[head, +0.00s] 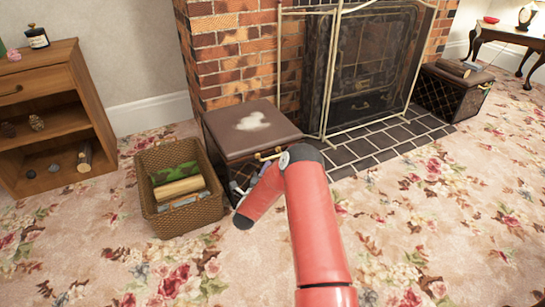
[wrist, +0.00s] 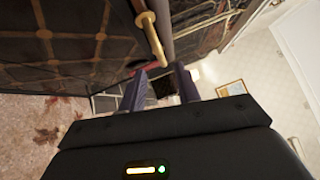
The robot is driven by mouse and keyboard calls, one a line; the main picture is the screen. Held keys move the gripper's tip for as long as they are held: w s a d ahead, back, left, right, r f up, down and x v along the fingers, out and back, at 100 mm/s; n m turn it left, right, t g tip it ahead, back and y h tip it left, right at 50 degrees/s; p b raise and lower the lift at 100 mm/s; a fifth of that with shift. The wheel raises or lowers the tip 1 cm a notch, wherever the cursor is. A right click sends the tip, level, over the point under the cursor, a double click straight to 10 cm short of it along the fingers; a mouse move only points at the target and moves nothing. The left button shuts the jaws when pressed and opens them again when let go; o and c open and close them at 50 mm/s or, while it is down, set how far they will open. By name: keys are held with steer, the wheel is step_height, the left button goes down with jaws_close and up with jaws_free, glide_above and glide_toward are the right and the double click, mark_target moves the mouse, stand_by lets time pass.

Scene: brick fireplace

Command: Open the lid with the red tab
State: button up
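A dark box with a brown padded lid (head: 235,130) stands by the brick hearth in the head view, its lid shut. A pale patch lies on the lid top. A brass handle (head: 270,153) sits at the lid's front edge; it also shows in the wrist view (wrist: 152,36). My gripper (wrist: 160,78) is open, its two dark fingers apart, with the handle just beyond them and nothing visible between the tips. In the head view my arm largely hides the gripper, close to the box front.
A wicker basket (head: 150,208) with logs stands left of the box. A wooden shelf unit (head: 60,88) is farther left. A brass-framed fire screen (head: 331,70) is behind. A second dark box (head: 440,93) stands at the right. The flowered carpet (head: 420,220) is clear in front.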

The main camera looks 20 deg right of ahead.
mark_target(272, 157)
steer(key=x, duration=0.7)
steer(key=shift+b, duration=0.4)
jaws_close()
steer(key=shift+r, duration=0.1)
